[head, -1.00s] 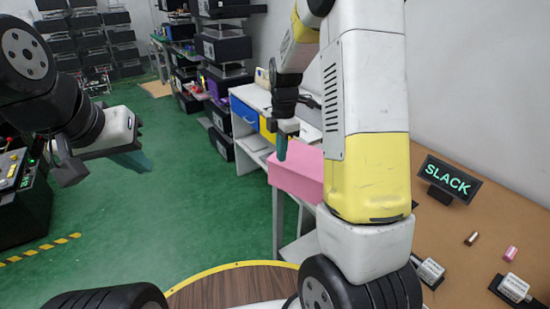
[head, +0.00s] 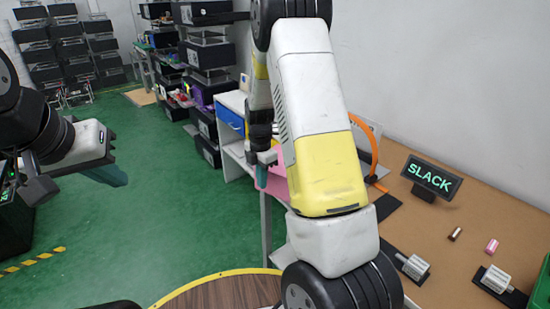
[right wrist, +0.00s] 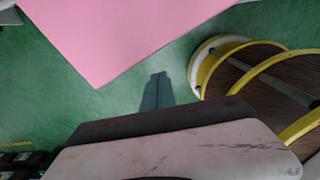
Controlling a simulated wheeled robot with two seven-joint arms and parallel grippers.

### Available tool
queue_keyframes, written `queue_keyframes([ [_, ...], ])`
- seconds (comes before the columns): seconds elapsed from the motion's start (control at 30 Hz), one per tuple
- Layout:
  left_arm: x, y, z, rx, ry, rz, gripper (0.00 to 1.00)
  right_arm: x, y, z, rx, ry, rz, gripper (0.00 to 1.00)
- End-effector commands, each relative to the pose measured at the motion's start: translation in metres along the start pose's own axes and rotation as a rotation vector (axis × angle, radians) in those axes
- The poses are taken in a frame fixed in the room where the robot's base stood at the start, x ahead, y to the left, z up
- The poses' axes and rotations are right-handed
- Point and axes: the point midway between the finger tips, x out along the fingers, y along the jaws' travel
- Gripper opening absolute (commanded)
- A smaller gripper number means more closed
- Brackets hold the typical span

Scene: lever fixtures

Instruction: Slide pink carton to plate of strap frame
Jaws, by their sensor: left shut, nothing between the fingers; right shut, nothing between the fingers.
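The pink carton (head: 275,182) stands near the left edge of the brown table, partly hidden behind my right arm. It also fills the upper left of the right wrist view (right wrist: 110,30). My right gripper (head: 262,176) is shut and empty, its teal fingers pointing down at the carton's left side. I cannot tell whether they touch it. The strap frame shows an orange strap (head: 373,150) behind my right arm, with a dark plate (head: 387,206) near its foot. My left gripper (head: 108,176) is shut and empty over the green floor.
A SLACK display (head: 431,180) stands on the brown table (head: 450,222). Two lever fixtures (head: 412,266) (head: 494,281), a brown cylinder (head: 455,234) and a pink cylinder (head: 491,246) are nearer. A white shelf unit with a blue drawer (head: 230,119) stands behind the carton.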

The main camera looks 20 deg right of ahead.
Motion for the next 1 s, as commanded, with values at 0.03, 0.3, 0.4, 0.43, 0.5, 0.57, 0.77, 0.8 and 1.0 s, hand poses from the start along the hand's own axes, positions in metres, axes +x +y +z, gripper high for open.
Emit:
queue_keyframes([
  [0.03,0.0,0.0,0.0,0.0,0.0,0.0,0.0,0.001,0.0,0.0,0.0,0.0,0.0,0.0],
  [0.3,0.0,0.0,0.0,0.0,0.0,0.0,0.0,0.0,0.0,0.0,0.0,0.0,0.0,0.0],
  [0.4,0.0,0.0,0.0,0.0,0.0,0.0,0.0,0.0,0.0,0.004,0.001,0.0,0.0,0.0],
  [0.43,0.0,0.0,0.0,0.0,0.0,0.0,0.0,0.0,0.0,0.005,0.001,0.0,0.0,0.0],
  [0.5,0.0,0.0,0.0,0.0,0.0,0.0,0.0,0.0,0.0,0.009,0.002,0.0,0.0,0.0],
  [0.57,0.0,0.0,0.0,0.0,0.0,0.0,0.0,0.0,0.0,0.012,0.002,0.0,0.0,0.0],
  [0.77,0.0,0.0,0.0,0.0,0.0,0.0,0.0,0.0,0.0,0.022,0.002,0.0,0.001,0.0],
  [0.8,0.0,0.0,0.0,0.0,0.0,0.0,0.0,0.0,0.0,0.024,0.002,0.0,0.001,0.0],
  [1.0,0.0,0.0,0.0,0.0,0.0,0.0,0.0,0.0,0.0,0.034,0.002,0.0,0.0,0.0],
])
